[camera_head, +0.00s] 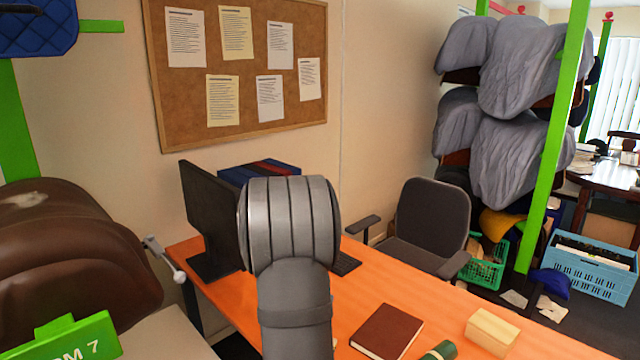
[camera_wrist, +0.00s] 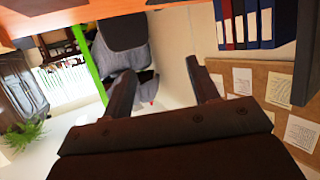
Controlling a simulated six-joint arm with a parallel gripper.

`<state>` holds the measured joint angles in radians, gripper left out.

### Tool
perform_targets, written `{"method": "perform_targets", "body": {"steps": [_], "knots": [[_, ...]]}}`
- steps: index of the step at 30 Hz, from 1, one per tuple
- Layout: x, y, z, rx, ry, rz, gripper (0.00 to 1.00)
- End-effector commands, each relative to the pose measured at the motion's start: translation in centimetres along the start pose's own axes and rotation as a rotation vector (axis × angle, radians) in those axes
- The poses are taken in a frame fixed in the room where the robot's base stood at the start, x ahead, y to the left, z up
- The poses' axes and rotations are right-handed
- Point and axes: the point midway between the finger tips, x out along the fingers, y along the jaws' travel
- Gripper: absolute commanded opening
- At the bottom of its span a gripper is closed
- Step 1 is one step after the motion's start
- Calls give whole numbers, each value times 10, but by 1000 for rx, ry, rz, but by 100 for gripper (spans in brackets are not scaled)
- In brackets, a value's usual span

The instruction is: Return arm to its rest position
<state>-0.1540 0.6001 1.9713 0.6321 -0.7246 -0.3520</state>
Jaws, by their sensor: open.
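My gripper (camera_wrist: 162,90) shows in the wrist view with its two dark fingers spread apart and nothing between them. The wrist view is upside down, with the desk edge at the top and the pinboard (camera_wrist: 258,90) at the right. In the head view my grey arm stands upright in front of the orange desk (camera_head: 240,310), and the gripper itself cannot be seen there. The arm hides part of the monitor (camera_head: 208,215) and the keyboard (camera_head: 346,263) behind it.
A brown saddle (camera_head: 70,260) sits at the left beside a green label. A dark red book (camera_head: 386,332) and a yellowish block (camera_head: 491,331) lie on the desk. An office chair (camera_head: 430,225) stands behind it. Covered saddles (camera_head: 520,120) hang on a green rack at the right.

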Motion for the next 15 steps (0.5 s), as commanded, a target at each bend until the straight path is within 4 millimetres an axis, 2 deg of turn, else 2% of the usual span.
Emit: {"method": "perform_targets", "body": {"steps": [1,6,15], "knots": [[3,10,-3,8,0,18,55],[12,32,-8,24,-1,57,55],[17,45,-12,32,-2,81,55]]}}
